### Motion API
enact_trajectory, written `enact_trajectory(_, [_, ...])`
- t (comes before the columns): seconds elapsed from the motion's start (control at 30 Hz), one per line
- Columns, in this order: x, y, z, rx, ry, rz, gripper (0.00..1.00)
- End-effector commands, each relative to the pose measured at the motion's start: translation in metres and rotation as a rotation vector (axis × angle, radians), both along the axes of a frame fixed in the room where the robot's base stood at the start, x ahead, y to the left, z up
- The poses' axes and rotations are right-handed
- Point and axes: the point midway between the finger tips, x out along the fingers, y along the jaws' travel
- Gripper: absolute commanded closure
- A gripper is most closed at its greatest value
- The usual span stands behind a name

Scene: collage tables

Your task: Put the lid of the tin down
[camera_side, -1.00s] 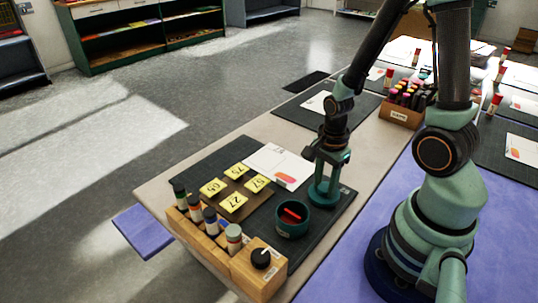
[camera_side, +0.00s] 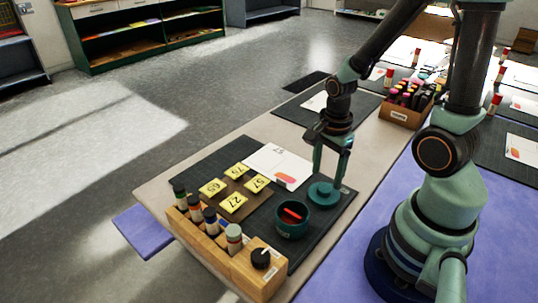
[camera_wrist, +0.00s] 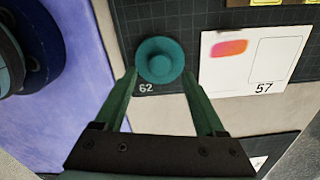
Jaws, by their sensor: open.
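The teal lid (camera_side: 324,194) lies flat on the dark mat, with its round knob upward, just behind and right of the open teal tin (camera_side: 293,231). Red sticks (camera_side: 291,213) show inside the tin. My gripper (camera_side: 330,177) is open above the lid, one finger to each side, and holds nothing. In the wrist view the lid (camera_wrist: 160,60) shows just ahead of the parted fingertips (camera_wrist: 160,74), beside the printed number 62.
Yellow numbered notes (camera_side: 234,201) sit on a brown board to the left. A wooden rack with bottles (camera_side: 210,220) and a block with a black knob (camera_side: 260,259) line the front edge.

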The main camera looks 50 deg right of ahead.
Motion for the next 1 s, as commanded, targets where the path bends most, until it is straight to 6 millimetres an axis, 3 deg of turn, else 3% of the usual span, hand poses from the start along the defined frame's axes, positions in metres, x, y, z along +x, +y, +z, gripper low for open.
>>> enact_trajectory(0.4, [0.001,0.0,0.062,-0.001,-0.005,0.0,0.28])
enact_trajectory(0.67, [0.001,0.001,0.082,-0.003,-0.008,0.024,0.28])
enact_trajectory(0.83, [0.011,0.009,0.099,-0.029,-0.08,0.283,0.28])
enact_trajectory(1.0, [0.027,0.026,0.129,-0.118,-0.202,0.777,0.28])
